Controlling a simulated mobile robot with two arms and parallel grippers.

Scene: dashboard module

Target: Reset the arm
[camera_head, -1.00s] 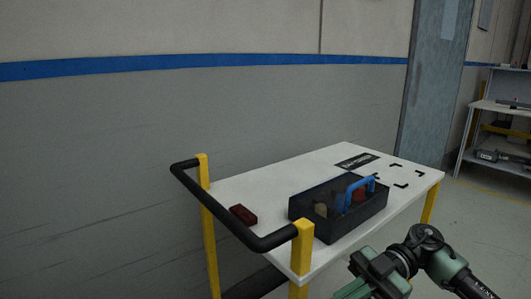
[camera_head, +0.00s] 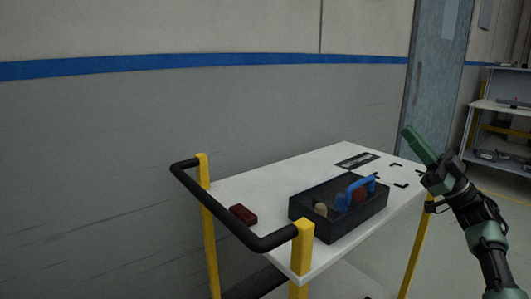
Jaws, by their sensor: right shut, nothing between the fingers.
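My right gripper (camera_head: 419,146) is raised at the right, in front of the cart's far right corner in the picture. Its green fingers are shut together with nothing between them, pointing up and to the left. My right arm comes up from the lower right edge. My left gripper is not in view.
A white-topped cart (camera_head: 268,185) with yellow posts and a black handle (camera_head: 222,212) stands in front of me. On it are a dark red block (camera_head: 243,214) and a black bin (camera_head: 336,227) holding a blue-handled item (camera_head: 355,188). A shelf (camera_head: 501,120) stands at far right.

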